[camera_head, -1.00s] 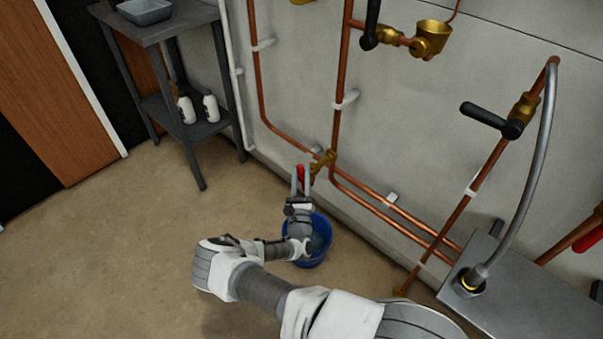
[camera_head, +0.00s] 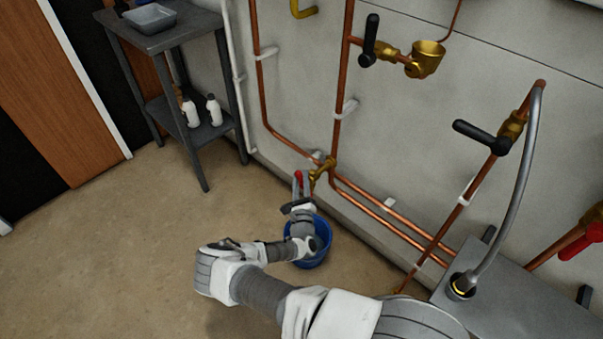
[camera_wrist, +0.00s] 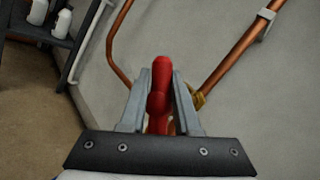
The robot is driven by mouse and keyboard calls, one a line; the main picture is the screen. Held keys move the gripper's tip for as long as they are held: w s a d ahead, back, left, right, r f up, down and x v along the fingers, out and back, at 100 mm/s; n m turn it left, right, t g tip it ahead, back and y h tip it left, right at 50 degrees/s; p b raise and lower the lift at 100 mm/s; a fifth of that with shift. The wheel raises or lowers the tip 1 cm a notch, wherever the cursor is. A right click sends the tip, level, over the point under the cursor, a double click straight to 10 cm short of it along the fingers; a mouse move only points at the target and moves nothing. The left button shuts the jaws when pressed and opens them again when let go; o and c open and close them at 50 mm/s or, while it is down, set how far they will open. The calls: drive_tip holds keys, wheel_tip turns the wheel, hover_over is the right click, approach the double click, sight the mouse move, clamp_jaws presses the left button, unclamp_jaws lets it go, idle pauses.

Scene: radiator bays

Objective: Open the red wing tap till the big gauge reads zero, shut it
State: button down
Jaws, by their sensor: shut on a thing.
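The red wing tap (camera_head: 299,177) sits low on the brass drain fitting (camera_head: 318,170) at the bottom of the copper pipes. My gripper (camera_head: 301,184) is shut on the red wing tap. In the wrist view the red handle (camera_wrist: 159,90) stands between the two grey fingers of my gripper (camera_wrist: 160,100), and the brass fitting shows just behind the right finger. A blue bucket (camera_head: 322,254) stands on the floor below, partly covered by my arm. The big gauge is not in view.
A grey metal stand (camera_head: 165,38) with a tray (camera_head: 150,17) and white bottles is at the left. Black-handled valves (camera_head: 371,40) and a grey hose (camera_head: 522,180) are on the right. A second red handle (camera_head: 581,241) is at the right edge. The floor at left is clear.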

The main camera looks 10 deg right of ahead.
drive_tip(key=n+g+p, duration=0.2)
drive_tip(key=p, duration=0.1)
drive_tip(key=n+g+p, duration=0.1)
drive_tip(key=g+p, duration=0.1)
drive_tip(key=p, duration=0.2)
drive_tip(key=shift+w+d+n, duration=0.15)
drive_tip(key=shift+w+n, duration=0.05)
drive_tip(key=shift+n, duration=0.2)
drive_tip(key=f+n+g+p, duration=0.1)
drive_tip(key=n+g+p, duration=0.1)
drive_tip(key=p, duration=0.1)
drive_tip(key=shift+g, duration=0.3)
drive_tip(key=shift+f+n+g+h+p, duration=0.3)
drive_tip(key=shift+g, duration=0.3)
drive_tip(key=shift+d, duration=0.1)
drive_tip(key=c, duration=0.7)
unclamp_jaws()
drive_tip(key=shift+f, duration=0.1)
drive_tip(key=shift+a, duration=0.3)
